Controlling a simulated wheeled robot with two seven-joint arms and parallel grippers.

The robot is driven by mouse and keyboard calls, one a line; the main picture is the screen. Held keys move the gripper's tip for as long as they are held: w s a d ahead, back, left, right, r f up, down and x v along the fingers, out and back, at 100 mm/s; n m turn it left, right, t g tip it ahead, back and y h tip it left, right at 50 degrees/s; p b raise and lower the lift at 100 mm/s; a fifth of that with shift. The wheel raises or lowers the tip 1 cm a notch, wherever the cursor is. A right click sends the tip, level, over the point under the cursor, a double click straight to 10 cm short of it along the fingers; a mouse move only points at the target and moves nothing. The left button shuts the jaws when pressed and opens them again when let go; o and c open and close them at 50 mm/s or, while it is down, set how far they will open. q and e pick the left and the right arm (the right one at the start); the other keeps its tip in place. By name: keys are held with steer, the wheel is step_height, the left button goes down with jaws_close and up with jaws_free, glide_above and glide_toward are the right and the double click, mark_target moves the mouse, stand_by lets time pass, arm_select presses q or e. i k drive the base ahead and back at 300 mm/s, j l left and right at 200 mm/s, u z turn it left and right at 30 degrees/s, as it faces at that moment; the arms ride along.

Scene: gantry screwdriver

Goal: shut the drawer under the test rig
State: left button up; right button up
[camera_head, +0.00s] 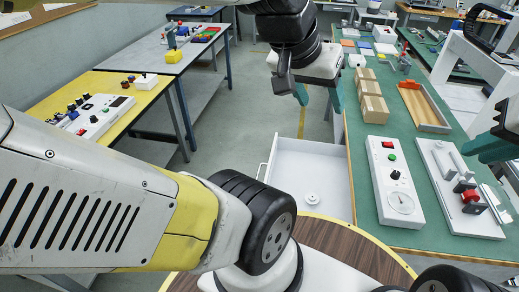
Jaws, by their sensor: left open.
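A white drawer (330,178) stands pulled out to the left from under the green-topped bench (385,150). Its front panel with a handle (261,171) faces left, and a small white round part (312,198) lies inside. My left gripper (318,95) is above and beyond the drawer's far end, apart from it, with its teal fingertips spread and nothing between them. My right gripper (488,146) is at the right edge over the bench, partly cut off, so its opening cannot be judged. A white rig with a red clamp (470,195) lies on the bench, right of the drawer.
A white control box with a dial (396,180) is on the bench beside the drawer. Cardboard boxes (373,105) and a wooden tray (424,105) stand farther back. A round wooden table (340,240) is close in front. Grey floor (232,125) is free left of the drawer.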

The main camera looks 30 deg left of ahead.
mark_target(296, 168)
steer(key=k+j, duration=0.1)
steer(key=j, duration=0.4)
steer(key=k+j+u, duration=0.1)
steer(key=j, duration=0.45)
steer(key=k+j, duration=0.1)
steer(key=j, duration=0.75)
steer(key=k+j+z, duration=0.05)
